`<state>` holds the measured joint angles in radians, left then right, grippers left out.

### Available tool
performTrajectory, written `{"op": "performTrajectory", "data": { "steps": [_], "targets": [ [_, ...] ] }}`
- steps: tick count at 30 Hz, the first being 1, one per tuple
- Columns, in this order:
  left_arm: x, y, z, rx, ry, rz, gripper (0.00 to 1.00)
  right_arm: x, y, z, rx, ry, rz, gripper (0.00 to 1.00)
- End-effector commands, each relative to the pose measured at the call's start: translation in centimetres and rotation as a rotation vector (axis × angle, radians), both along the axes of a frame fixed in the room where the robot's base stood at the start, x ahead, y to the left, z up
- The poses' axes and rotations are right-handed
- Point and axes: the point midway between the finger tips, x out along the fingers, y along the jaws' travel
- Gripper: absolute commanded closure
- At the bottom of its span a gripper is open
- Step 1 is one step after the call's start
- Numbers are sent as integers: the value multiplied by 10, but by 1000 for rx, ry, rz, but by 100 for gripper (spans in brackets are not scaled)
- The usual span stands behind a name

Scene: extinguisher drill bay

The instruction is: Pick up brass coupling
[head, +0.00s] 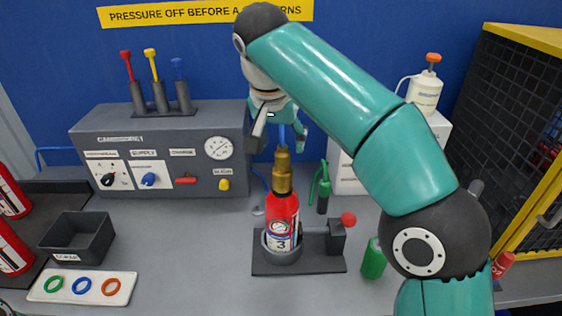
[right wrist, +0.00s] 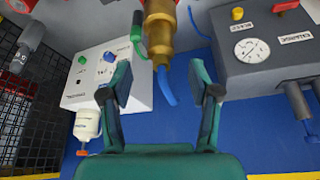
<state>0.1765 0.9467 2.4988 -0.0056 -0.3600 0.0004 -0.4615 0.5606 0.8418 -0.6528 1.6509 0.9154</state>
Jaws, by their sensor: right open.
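The brass coupling (head: 282,180) sits upright on top of a red extinguisher (head: 283,222) marked 3, which stands in a dark grey holder (head: 310,264). In the right wrist view the coupling (right wrist: 158,30) hangs into the picture from the top, beyond the fingertips. My right gripper (head: 279,138) is just above the coupling in the head view, open and empty, with its fingers apart. In the right wrist view its two fingers (right wrist: 160,82) stand to either side of a blue piece (right wrist: 167,88) seen past the coupling's end. My left gripper is not in view.
A grey control panel (head: 165,150) with a gauge stands at the back left. A green hose piece (head: 323,190) is close right of the coupling, before a white box (head: 347,172). A green cylinder (head: 373,260), a dark bin (head: 78,238) and a ring tray (head: 82,287) are on the bench.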

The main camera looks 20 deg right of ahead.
Motion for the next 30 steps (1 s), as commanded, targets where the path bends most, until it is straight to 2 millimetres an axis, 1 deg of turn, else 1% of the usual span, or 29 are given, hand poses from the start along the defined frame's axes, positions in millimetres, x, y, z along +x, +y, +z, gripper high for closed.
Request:
{"op": "performTrajectory", "data": {
  "steps": [1, 3, 7, 11, 17, 20, 21, 28, 30],
  "targets": [
    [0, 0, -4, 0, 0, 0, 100, 1, -1, -10, -1, 3, 0, 38],
    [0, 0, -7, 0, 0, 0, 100, 3, -2, -20, -1, 4, 1, 38],
    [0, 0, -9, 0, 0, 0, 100, 9, -5, -35, 0, 3, -1, 38],
    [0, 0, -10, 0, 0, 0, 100, 11, -6, -42, 0, 1, 0, 38],
    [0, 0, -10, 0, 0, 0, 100, 12, -6, -42, 1, 1, 0, 38],
    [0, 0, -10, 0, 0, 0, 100, 12, -6, -42, 0, 1, 0, 53],
    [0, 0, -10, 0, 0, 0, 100, 12, -6, -42, -1, 2, 1, 60],
    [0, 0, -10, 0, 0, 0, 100, 12, -6, -42, -1, 2, 1, 98],
    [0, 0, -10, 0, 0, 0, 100, 12, -6, -42, -1, 2, 1, 100]
  ]
}}
